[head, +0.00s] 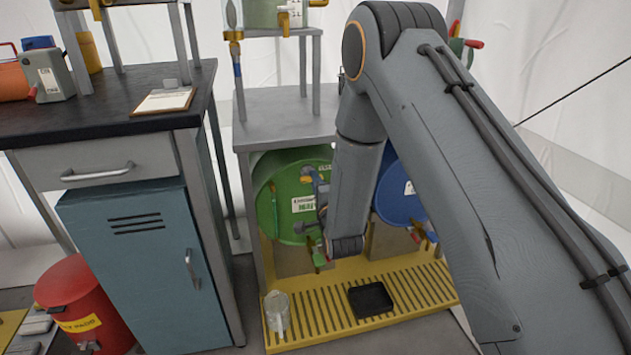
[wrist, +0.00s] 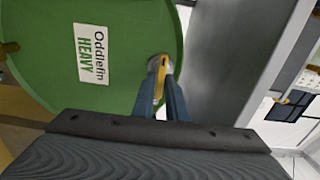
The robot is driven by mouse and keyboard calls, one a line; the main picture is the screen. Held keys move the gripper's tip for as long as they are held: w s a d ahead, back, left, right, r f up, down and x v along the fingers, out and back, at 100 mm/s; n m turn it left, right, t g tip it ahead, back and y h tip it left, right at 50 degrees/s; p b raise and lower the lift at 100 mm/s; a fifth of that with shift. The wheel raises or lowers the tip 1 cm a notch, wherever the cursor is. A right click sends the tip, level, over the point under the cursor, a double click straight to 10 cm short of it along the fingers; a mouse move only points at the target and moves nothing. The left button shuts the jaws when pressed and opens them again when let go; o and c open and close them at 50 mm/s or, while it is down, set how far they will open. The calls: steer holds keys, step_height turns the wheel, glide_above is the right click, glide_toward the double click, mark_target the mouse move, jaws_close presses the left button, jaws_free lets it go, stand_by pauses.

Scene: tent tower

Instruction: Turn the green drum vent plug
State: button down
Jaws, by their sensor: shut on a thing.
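The green drum (head: 284,172) lies on its side in the grey stand, its round end facing out. It also fills the upper left of the wrist view (wrist: 40,50), with a white label reading "HEAVY". The yellow vent plug (wrist: 161,76) sits near the drum's rim, right of the label in the wrist view. My gripper (wrist: 164,92) has its two blue fingers closed on the plug's yellow part. In the head view my gripper (head: 318,184) is at the upper right of the drum's end, and my arm hides part of the drum there. The plug's base is partly hidden by the fingers.
A blue drum (head: 397,192) lies right of the green one, partly behind my arm. Below are a yellow slatted drip tray (head: 330,325), a glass jar (head: 277,311) and a black pan (head: 371,300). A teal cabinet (head: 150,260) and red bin (head: 75,300) stand left.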

stand_by(0.3)
steer(key=c, duration=1.8)
jaws_free()
steer(key=shift+c, duration=0.2)
steer(key=p+v, duration=0.1)
steer(key=v, duration=0.6)
steer(key=shift+s, duration=0.4)
steer(key=shift+d, duration=0.15)
